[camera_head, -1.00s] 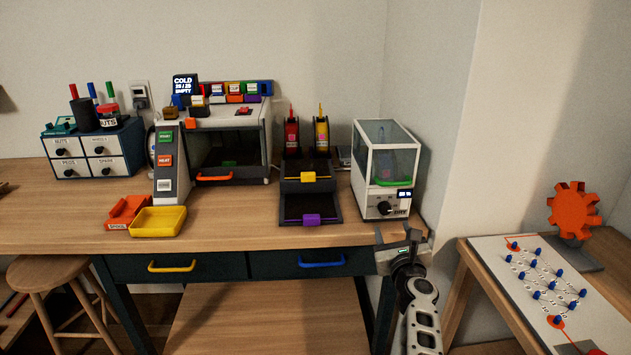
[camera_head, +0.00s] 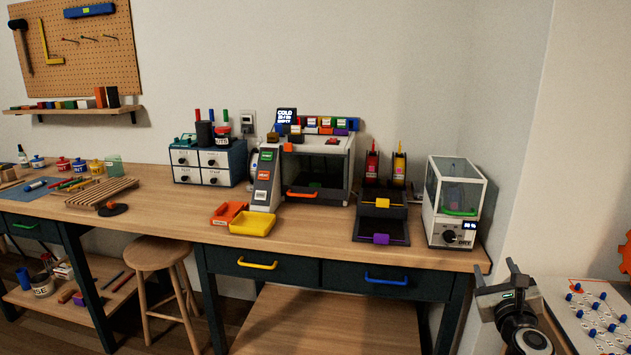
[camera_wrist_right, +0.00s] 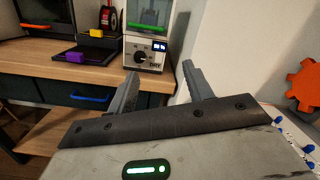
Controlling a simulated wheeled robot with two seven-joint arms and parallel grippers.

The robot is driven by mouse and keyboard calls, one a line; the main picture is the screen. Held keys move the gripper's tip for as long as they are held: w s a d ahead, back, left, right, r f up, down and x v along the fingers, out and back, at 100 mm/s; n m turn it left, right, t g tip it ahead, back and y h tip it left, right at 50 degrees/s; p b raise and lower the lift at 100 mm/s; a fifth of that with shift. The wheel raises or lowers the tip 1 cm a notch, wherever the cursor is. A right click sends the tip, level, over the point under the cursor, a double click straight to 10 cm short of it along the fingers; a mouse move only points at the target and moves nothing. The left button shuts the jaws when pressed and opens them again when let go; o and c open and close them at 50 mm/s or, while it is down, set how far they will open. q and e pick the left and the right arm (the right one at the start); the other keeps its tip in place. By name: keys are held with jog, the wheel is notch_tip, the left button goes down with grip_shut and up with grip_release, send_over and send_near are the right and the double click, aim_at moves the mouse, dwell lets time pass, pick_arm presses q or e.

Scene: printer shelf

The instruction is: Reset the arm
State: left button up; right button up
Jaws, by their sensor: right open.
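My right gripper (camera_head: 512,268) is at the lower right of the head view, in front of the bench's right end and below the white dryer box (camera_head: 453,204). Its two fingers are apart with nothing between them. In the right wrist view the open fingers (camera_wrist_right: 160,82) point toward the bench, with the dryer (camera_wrist_right: 150,50) beyond them. The gripper touches nothing that I can see. My left gripper is not in the head view.
The bench (camera_head: 330,232) holds a printer (camera_head: 318,170), a yellow tray (camera_head: 252,223), an orange tray (camera_head: 228,213) and a drawer cabinet (camera_head: 210,163). A stool (camera_head: 160,253) stands in front. A side table with blue pegs (camera_head: 598,318) is close to my right gripper.

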jog(key=d+r+n+y, duration=0.3)
jog(key=r+n, duration=0.4)
jog(key=r, duration=0.1)
jog(key=d+r+n+y, duration=0.3)
jog(key=r+n, duration=0.4)
jog(key=d+f+n+g+h, duration=0.1)
jog(key=d+n+h, duration=0.3)
jog(key=n, duration=0.8)
jog(key=d+f+n+g+h, duration=0.1)
jog(key=d+f+n+h, duration=0.2)
jog(key=n, duration=0.8)
jog(key=s+a+f+n+g+y, duration=0.1)
jog(key=s+a+f+y, duration=0.1)
jog(key=s+a+f, duration=0.4)
jog(key=s+a+f+g+y, duration=0.1)
jog(key=s+a+f, duration=0.2)
jog(key=a+f, duration=0.6)
jog(key=s+a+f+n+g+y, duration=0.1)
jog(key=s+a+f+y, duration=0.1)
jog(key=s+a+f, duration=0.5)
jog(key=s+a+f+m+g+y, duration=0.1)
jog(key=s+a+f, duration=0.3)
jog(key=s+a, duration=0.3)
jog(key=s+a+f+m+g+y, duration=0.1)
jog(key=s+a+f, duration=0.4)
jog(key=s, duration=0.6)
jog(key=shift+s+a+m+g+y, duration=0.3)
jog(key=shift+a+g+y, duration=0.2)
jog(key=shift+a+g, duration=0.3)
